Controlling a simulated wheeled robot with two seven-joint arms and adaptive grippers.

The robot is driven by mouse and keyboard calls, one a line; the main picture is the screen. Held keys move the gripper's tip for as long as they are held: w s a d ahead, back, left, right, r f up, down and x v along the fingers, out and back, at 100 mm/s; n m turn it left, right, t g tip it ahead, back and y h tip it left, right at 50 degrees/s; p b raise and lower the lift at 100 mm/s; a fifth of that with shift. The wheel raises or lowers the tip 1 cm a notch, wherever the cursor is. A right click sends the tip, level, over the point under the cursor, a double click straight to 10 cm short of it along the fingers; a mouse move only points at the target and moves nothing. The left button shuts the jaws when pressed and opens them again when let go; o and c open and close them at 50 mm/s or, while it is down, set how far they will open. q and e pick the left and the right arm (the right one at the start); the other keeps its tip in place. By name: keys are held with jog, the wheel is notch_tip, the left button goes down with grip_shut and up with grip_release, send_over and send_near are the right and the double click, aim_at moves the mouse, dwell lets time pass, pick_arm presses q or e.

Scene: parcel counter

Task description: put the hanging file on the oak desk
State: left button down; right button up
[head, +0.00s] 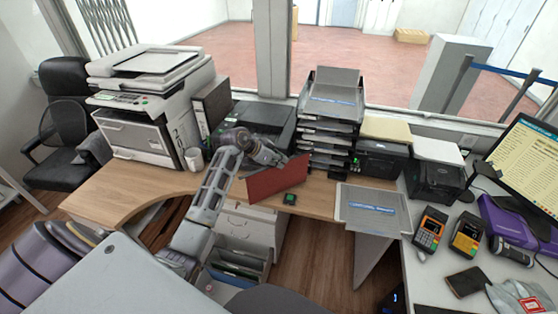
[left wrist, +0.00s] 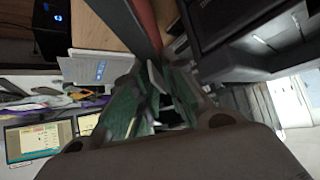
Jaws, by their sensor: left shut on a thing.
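The hanging file is a dark red flat panel (head: 278,180) standing on edge and slightly tilted in the head view. My left gripper (head: 281,161) is shut on its upper part. In the left wrist view, part of the red file (left wrist: 140,26) runs up from between the fingers (left wrist: 160,88). The oak desk (head: 135,186) has a light wood top, and the file is over its middle part. I cannot tell whether the file's lower edge touches the wood. My right gripper is not in view.
A black printer (head: 263,117) and a stack of trays (head: 329,125) stand behind the file. A small dark green-topped item (head: 290,199) lies just in front. A grey tray (head: 372,209) is to the right. An open drawer (head: 238,262) sits below the desk edge. Bare wood lies at left.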

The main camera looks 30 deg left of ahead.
pick_arm(q)
jog(key=c, duration=1.5)
grip_release()
jog(key=shift+o, duration=0.2)
jog(key=shift+r, duration=0.1)
jog(key=v, duration=1.2)
